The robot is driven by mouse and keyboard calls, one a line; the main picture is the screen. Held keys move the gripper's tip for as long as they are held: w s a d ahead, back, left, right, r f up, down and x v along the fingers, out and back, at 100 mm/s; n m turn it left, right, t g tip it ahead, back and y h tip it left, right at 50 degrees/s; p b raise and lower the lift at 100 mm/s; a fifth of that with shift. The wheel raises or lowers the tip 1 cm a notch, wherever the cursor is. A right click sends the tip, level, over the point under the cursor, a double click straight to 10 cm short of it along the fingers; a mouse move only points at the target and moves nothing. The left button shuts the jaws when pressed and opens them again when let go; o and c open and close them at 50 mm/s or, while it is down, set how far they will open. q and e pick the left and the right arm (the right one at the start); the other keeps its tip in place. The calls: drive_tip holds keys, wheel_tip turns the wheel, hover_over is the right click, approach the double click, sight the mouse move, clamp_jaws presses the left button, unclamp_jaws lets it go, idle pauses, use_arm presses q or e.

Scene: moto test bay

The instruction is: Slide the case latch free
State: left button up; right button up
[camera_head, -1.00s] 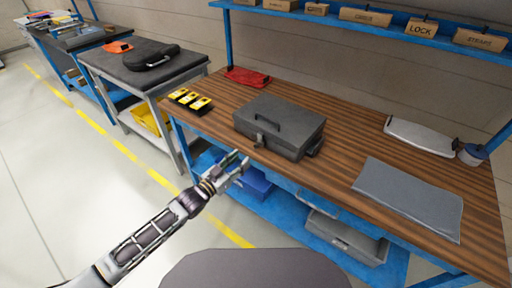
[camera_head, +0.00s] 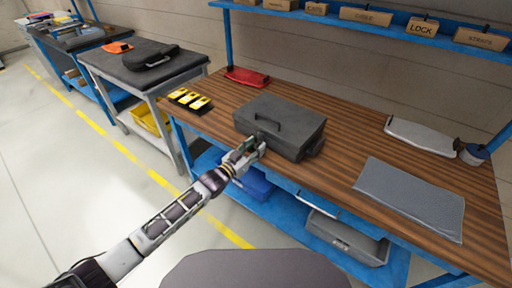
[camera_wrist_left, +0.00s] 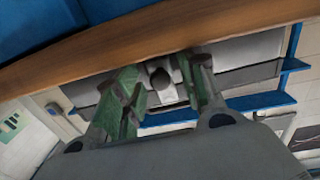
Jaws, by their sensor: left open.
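The dark grey case (camera_head: 285,118) lies closed on the wooden workbench (camera_head: 340,130), with its handle on the lid. My left gripper (camera_head: 250,146) is at the case's front left, where the latch is; the gripper hides most of the latch in the head view. In the left wrist view, a pale latch plate with a dark round knob (camera_wrist_left: 160,78) sits between the two green-padded fingers of my left gripper (camera_wrist_left: 166,72). The fingers are open, one on each side of the knob. Whether they touch it cannot be told. My right gripper is not in view.
A grey mat (camera_head: 410,198) and a pale grey item (camera_head: 422,136) lie on the bench to the right. Yellow-and-black items (camera_head: 190,99) and a red item (camera_head: 247,77) lie left of and behind the case. A blue shelf (camera_head: 350,16) with labelled boxes runs above.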

use_arm(q)
drive_tip(key=shift+w+d, duration=0.25)
drive_tip(key=shift+w, duration=0.05)
clamp_jaws()
idle(0.3)
